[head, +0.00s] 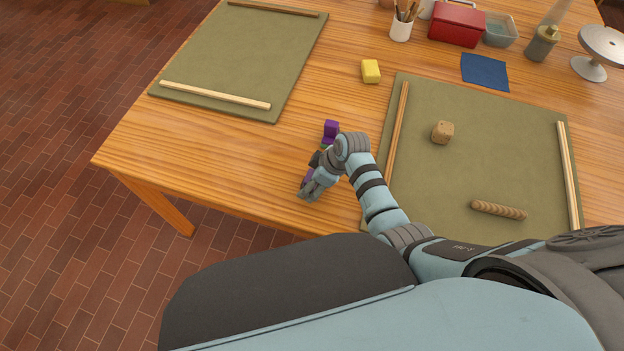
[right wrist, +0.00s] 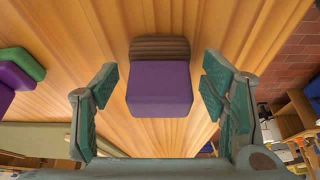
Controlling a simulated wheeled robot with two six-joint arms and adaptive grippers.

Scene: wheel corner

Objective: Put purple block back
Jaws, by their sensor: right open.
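A purple block (right wrist: 160,88) with a brown striped side sits on the wooden table between the fingers of my right gripper (right wrist: 160,95) in the right wrist view. The gripper is open, with visible gaps on both sides of the block. In the head view my right gripper (head: 312,188) is low over the table's front part, and a bit of purple (head: 307,175) shows at its fingers. A second purple piece (head: 331,128) stands just behind my wrist. In the right wrist view a purple piece beside a green one (right wrist: 22,66) shows at the left edge. My left gripper is out of view.
A green mat (head: 245,60) with wooden strips lies at left; another (head: 480,110) at right holds a wooden cube (head: 442,132) and a ridged roll (head: 498,210). A yellow block (head: 370,71) lies behind. The table's left front is clear.

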